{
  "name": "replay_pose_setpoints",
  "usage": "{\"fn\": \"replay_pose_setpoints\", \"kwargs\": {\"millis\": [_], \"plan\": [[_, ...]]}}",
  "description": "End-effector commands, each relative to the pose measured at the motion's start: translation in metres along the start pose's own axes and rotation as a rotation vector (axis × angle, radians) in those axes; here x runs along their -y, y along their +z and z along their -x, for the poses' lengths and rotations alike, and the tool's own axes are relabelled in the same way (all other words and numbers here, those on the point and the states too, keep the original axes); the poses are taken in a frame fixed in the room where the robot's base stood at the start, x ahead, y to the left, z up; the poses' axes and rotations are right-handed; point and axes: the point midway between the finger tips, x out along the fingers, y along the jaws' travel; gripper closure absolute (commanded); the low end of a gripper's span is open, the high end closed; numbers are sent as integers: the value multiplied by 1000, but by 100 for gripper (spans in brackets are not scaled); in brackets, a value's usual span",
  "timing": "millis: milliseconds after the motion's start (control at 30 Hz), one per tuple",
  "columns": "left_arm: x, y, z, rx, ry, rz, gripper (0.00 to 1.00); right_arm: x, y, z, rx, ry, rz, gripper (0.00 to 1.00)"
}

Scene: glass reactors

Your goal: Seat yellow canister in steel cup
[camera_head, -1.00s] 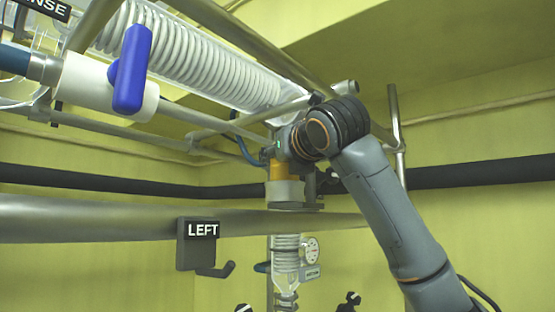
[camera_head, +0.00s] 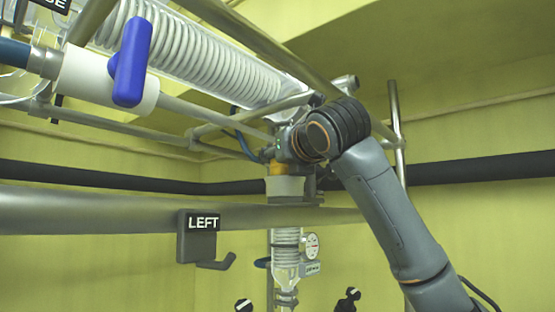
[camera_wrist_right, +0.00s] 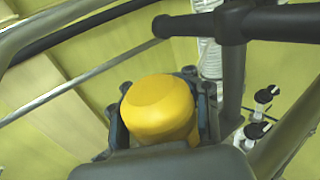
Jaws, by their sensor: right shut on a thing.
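The yellow canister (camera_wrist_right: 160,108) is gripped in my right gripper (camera_wrist_right: 165,115), whose dark fingers are closed on both sides of it in the right wrist view. In the head view only a narrow yellow band of the canister (camera_head: 275,169) shows below my right gripper (camera_head: 280,160). Directly under it is the pale grey steel cup (camera_head: 287,187), and the canister's lower part is hidden behind the cup's wall. I cannot tell whether the canister touches the cup's floor. My left gripper is not in view.
A thick horizontal pipe (camera_head: 110,211) with a LEFT-labelled hook (camera_head: 197,240) crosses in front. A glass coil condenser (camera_head: 190,60) and a blue-handled valve (camera_head: 131,62) hang at upper left. Metal rails (camera_head: 250,40) run close above my right arm.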

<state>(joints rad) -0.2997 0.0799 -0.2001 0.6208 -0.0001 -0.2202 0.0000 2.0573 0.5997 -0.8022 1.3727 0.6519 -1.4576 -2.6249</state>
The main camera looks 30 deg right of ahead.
Motion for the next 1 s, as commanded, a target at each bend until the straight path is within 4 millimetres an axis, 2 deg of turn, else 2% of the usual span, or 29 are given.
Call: {"fn": "replay_pose_setpoints", "kwargs": {"millis": [433, 467, 667, 900, 933, 1000], "plan": [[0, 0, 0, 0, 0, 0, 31, 0, -4, 0, 0, 0, -1, 100], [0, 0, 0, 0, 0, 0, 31, 0, -4, 0, 0, 0, 0, 68], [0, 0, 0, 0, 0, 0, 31, 0, -4, 0, 0, 0, -1, 28], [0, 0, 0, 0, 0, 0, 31, 0, -4, 0, 0, 0, 0, 27], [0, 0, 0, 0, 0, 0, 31, 0, -5, 0, -1, 0, 0, 22], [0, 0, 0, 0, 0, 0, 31, 0, -5, 0, -1, 0, 0, 21]]}}
